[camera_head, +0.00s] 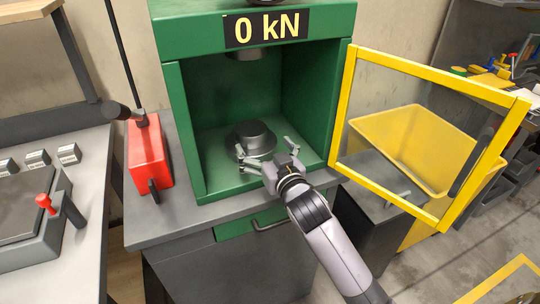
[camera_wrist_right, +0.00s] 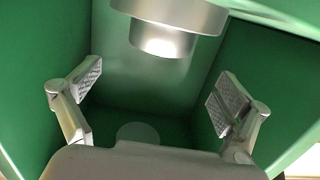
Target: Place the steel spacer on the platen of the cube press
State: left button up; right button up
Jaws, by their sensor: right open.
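My right gripper (camera_head: 265,148) is open just in front of the block, with one finger to either side. Its fingers also show spread and empty in the right wrist view (camera_wrist_right: 154,90). A stepped round metal part (camera_wrist_right: 165,42) shows at the top of that view; I cannot tell which press part it is. My left gripper is not in view.
The yellow-framed guard door (camera_head: 432,69) stands open at the right, before a yellow bin (camera_head: 400,135). A red box (camera_head: 147,153) with a lever stands left of the press. The upper press part (camera_head: 243,54) hangs above the platen. The display reads 0 kN.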

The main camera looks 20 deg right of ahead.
jog(key=shift+s+r, duration=0.1)
jog(key=shift+s, duration=2)
